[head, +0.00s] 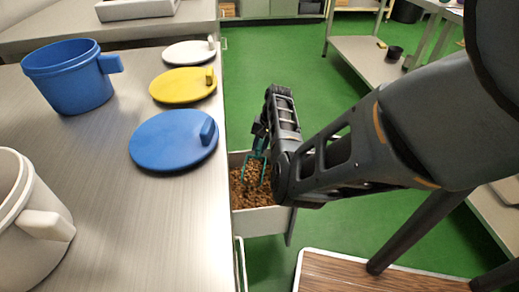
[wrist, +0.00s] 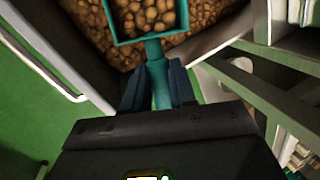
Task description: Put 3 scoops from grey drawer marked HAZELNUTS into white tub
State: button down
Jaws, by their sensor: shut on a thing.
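My gripper (wrist: 158,92) is shut on the handle of a teal scoop (wrist: 122,37). In the wrist view the scoop is loaded with hazelnuts (wrist: 142,15). The grey drawer (head: 264,222) is pulled out beside the counter and holds a bed of brown nuts (head: 246,198). My gripper is over it, and the teal scoop (head: 254,170) points down toward the nuts. I cannot tell whether the scoop touches them. A white tub (head: 35,225) with a side handle, partly cut off, stands on the counter at the lower left. No drawer marking is readable.
A blue tub (head: 72,80) stands farther back on the steel counter (head: 110,215). A blue lid (head: 172,140), a yellow lid (head: 182,86) and a white lid (head: 188,52) lie along the counter's right edge. Green floor (head: 265,65) is open beyond.

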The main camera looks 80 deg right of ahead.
jog(key=shift+d+r+p, duration=0.3)
jog(key=shift+r+p, duration=0.05)
jog(key=shift+r, duration=0.5)
jog(key=shift+y, duration=0.5)
jog(key=shift+w+d+r+p, duration=0.1)
jog(key=shift+d+r+p, duration=0.05)
jog(key=shift+r+p, duration=0.6)
jog(key=shift+s+d+r+p, duration=0.15)
jog(key=shift+r+p, duration=0.35)
jog(key=shift+r, duration=0.5)
jog(key=shift+w+d+r+p, duration=0.2)
jog(key=shift+r+p, duration=0.4)
jog(key=shift+r, duration=0.25)
